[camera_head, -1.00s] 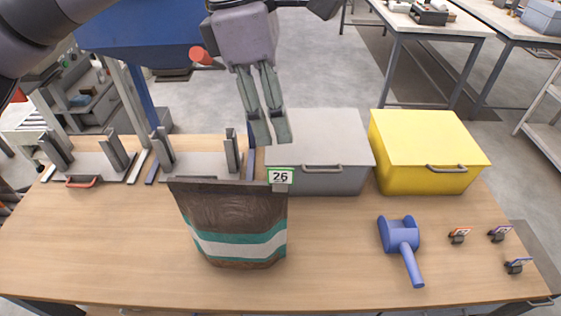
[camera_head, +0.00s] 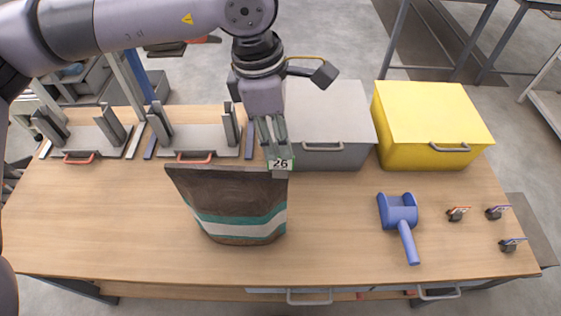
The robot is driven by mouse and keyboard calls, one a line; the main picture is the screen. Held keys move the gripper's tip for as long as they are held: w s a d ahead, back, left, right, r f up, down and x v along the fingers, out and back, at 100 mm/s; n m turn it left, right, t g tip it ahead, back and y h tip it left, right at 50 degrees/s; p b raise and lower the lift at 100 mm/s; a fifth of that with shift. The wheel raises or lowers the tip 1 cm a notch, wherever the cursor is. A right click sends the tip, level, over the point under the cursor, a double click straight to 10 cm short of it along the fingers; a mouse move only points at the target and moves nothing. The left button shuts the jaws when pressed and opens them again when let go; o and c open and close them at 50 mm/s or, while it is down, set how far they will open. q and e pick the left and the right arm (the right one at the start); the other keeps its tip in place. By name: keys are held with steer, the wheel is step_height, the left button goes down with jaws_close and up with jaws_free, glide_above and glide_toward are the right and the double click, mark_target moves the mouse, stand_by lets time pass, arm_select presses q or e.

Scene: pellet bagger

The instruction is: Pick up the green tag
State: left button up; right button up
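The green tag (camera_head: 281,164) has a white face with the number 26. It sits at the top right corner of a brown bag (camera_head: 237,192) with teal and white stripes, which stands on the table. My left gripper (camera_head: 274,150) comes down from above, with its fingertips right at the upper edge of the tag and partly covering it. Its fingers are close together; whether they are closed on the tag or only beside it I cannot tell. My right gripper is out of view.
Behind the bag stand a grey box (camera_head: 328,122) and a yellow box (camera_head: 430,115). A blue scoop-like tool (camera_head: 399,215) lies to the right, with small clips (camera_head: 457,214) beyond it. Upright metal holders (camera_head: 203,140) stand at the back left. The table (camera_head: 110,225) is clear at front left.

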mark_target(280, 158)
arm_select(q)
steer(key=shift+s+f, duration=0.1)
steer(key=shift+f, duration=0.1)
steer(key=shift+f+p, duration=0.2)
steer(key=shift+p, duration=0.15)
step_height(280, 158, down, 4)
steer(key=shift+d+f+p, duration=0.15)
steer(key=shift+f+p, duration=0.05)
steer(key=shift+p, duration=1)
steer(key=shift+f, duration=0.2)
jaws_close()
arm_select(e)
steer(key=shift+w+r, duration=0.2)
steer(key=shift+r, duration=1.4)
